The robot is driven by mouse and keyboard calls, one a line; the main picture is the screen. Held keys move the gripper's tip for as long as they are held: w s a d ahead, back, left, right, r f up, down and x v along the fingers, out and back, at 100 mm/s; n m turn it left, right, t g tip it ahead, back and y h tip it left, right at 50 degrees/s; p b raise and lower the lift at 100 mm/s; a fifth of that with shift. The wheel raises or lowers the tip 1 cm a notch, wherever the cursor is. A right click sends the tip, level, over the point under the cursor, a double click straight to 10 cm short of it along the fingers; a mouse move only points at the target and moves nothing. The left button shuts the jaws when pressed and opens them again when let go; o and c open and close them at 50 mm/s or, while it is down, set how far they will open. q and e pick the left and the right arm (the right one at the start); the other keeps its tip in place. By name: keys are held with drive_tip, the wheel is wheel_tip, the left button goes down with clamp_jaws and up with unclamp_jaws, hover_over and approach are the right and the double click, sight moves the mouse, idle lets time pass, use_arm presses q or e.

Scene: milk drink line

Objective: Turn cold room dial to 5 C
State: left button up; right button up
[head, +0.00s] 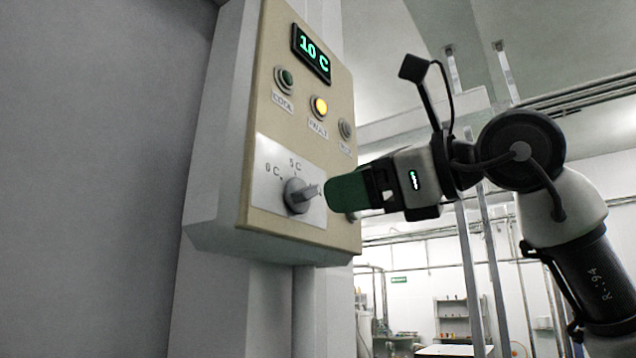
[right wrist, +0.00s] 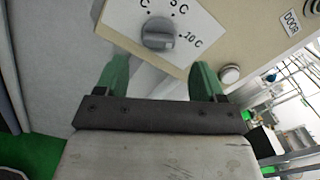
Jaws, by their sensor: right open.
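The cold room dial (head: 298,196) is a grey knob with a raised grip on a white scale plate (head: 264,205), low on a beige control box (head: 246,120). The grip points right, toward the 10 C mark in the right wrist view, where the dial (right wrist: 158,34) also shows. The display (head: 311,53) reads 10 C. My right gripper (head: 335,191) is just right of the dial. In the right wrist view its green fingers (right wrist: 160,78) are spread, with the dial beyond and between them, apart from it. My left gripper is not in view.
A green lamp (head: 286,79), a lit yellow lamp (head: 319,106) and a grey lamp (head: 345,129) sit above the dial. A round button (right wrist: 229,74) is close to the right finger. A grey wall (head: 90,180) stands left; the room at right is open.

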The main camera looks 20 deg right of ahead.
sight(312, 197)
drive_tip(key=p+x, duration=0.1)
drive_tip(key=x, duration=0.4)
drive_tip(key=shift+w+a, duration=0.25)
drive_tip(key=shift+w+a+f, duration=0.1)
drive_tip(key=shift+w+a, duration=0.1)
drive_tip(key=shift+w, duration=0.1)
drive_tip(key=shift+s+d, duration=0.15)
drive_tip(key=c, duration=0.8)
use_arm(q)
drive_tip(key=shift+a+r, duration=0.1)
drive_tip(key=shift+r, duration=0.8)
